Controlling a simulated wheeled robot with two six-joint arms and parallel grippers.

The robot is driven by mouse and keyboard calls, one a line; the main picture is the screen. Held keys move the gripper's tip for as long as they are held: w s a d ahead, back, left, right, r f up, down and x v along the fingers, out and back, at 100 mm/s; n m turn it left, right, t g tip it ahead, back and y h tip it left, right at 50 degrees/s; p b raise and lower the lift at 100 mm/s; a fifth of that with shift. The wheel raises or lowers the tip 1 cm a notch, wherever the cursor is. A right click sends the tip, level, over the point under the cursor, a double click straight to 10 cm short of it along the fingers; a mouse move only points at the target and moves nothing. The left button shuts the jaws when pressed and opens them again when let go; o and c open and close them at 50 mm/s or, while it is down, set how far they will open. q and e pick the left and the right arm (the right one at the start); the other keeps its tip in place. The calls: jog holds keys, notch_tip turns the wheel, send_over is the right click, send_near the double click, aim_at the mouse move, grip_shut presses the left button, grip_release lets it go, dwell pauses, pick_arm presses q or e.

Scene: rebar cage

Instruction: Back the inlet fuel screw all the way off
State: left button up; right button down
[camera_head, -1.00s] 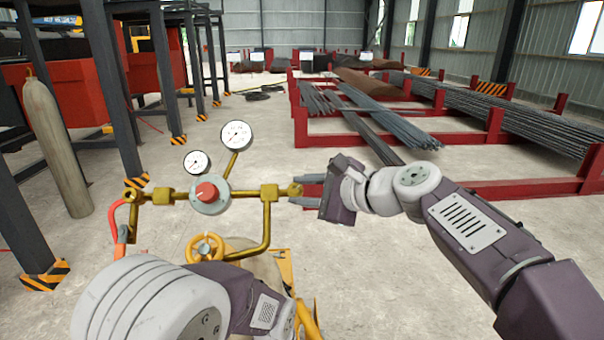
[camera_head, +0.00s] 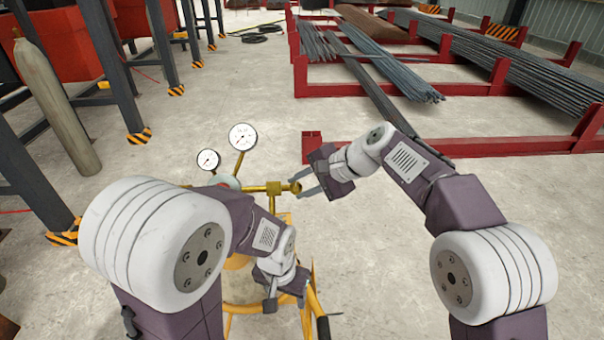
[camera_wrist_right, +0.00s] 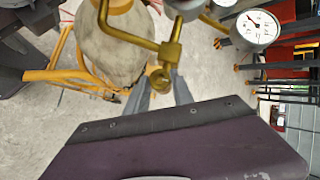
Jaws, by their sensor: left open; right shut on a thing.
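The brass inlet fuel screw (camera_head: 295,187) sticks out at the right end of the brass pipework (camera_head: 273,197). My right gripper (camera_head: 301,185) is at the screw, its fingers coming from the right. In the right wrist view the screw's round end (camera_wrist_right: 159,79) lies between the fingers, which are shut on it. My left gripper (camera_head: 287,299) is open and empty, low in front of the yellow frame, apart from the screw.
The yellow cylinder cart (camera_head: 240,312) stands below the pipework, partly hidden by my left arm. A grey gas cylinder (camera_head: 55,105) stands at the left. Red racks with rebar (camera_head: 375,60) lie behind. The floor between is clear.

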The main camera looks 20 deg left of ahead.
dwell(0.6)
jog(key=c, duration=1.4)
grip_release()
jog(key=shift+o, duration=0.2)
jog(key=v, duration=0.9)
jog(key=shift+b, duration=0.3)
jog(key=shift+a, duration=0.1)
jog(key=shift+w, duration=0.1)
